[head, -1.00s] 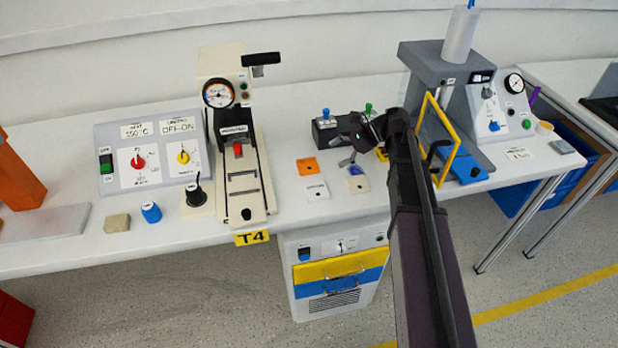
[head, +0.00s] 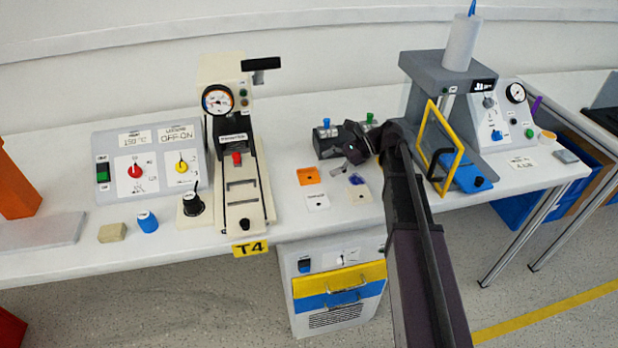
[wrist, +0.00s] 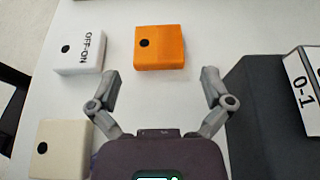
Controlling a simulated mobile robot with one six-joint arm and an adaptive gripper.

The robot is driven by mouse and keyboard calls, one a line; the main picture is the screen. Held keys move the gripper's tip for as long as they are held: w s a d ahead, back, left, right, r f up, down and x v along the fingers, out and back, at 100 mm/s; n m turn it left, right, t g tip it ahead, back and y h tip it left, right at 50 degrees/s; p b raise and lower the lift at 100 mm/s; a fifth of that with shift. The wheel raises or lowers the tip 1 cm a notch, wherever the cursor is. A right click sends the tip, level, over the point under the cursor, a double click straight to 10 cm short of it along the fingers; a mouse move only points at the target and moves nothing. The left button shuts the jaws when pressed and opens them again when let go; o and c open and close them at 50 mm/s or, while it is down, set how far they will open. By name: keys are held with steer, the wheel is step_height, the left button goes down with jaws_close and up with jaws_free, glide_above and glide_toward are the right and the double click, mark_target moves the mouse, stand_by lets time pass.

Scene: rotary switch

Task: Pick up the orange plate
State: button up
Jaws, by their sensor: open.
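The orange plate (head: 308,175) lies flat on the white table, left of my gripper. In the wrist view the orange plate (wrist: 160,47) is a small block with a dark round hole, just beyond the fingers and roughly between their line of reach. My gripper (wrist: 158,88) is open and empty, with its two fingers spread apart. In the head view my gripper (head: 345,160) is above the table, to the right of the orange plate, and its fingertips are too small there to tell finely.
A white plate marked OFF-ON (wrist: 78,50) lies beside the orange one, and a cream plate (wrist: 58,148) is nearer. In the head view a dark box with blue and green knobs (head: 328,140) stands behind. A press with a yellow frame (head: 440,145) stands right.

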mark_target(310, 173)
stand_by(0.3)
steer(key=b+x, duration=0.2)
steer(key=x, duration=0.2)
steer(key=shift+s+f, duration=0.15)
steer(key=shift+f, duration=0.1)
steer(key=shift+s+a+f, duration=0.1)
steer(key=shift+a, duration=0.35)
steer(key=c, duration=0.9)
